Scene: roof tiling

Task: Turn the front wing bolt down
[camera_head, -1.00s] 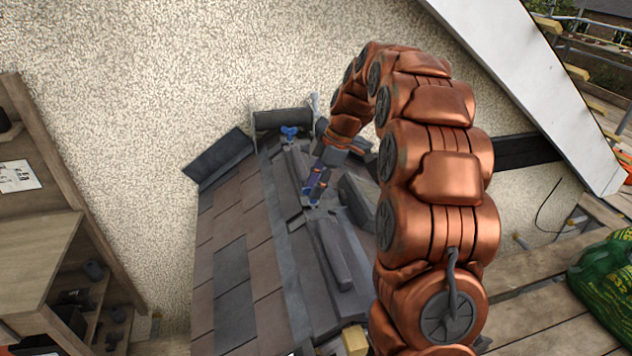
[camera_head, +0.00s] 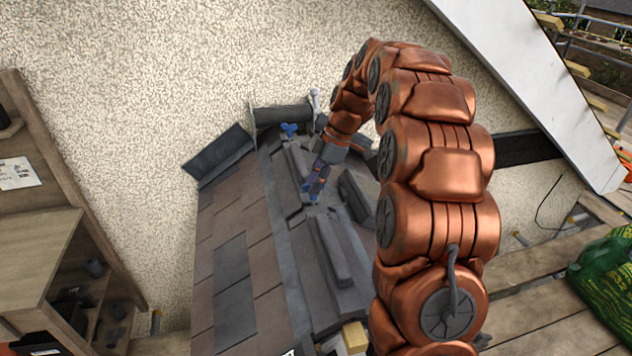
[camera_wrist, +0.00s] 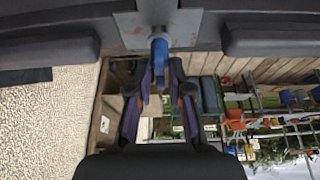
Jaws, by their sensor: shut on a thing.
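The front wing bolt (camera_head: 311,190) is blue and sits on the ridge of the small tiled roof, below my gripper in the head view. In the wrist view the blue bolt (camera_wrist: 160,52) stands out from a grey plate (camera_wrist: 190,28), between my fingertips. My gripper (camera_head: 314,182) has its two dark purple fingers closed on the bolt; it also shows in the wrist view (camera_wrist: 160,78). Part of the bolt's wings is hidden by the fingers. A second blue wing bolt (camera_head: 289,130) stands farther back on the ridge, apart from my gripper.
Dark ridge tiles (camera_head: 325,250) lie along the roof top beside the bolts. Brown and grey tiles (camera_head: 235,260) cover the left slope. A pebbledash wall (camera_head: 200,60) rises behind. A wooden shelf unit (camera_head: 45,240) stands at left, a green bag (camera_head: 605,280) at right.

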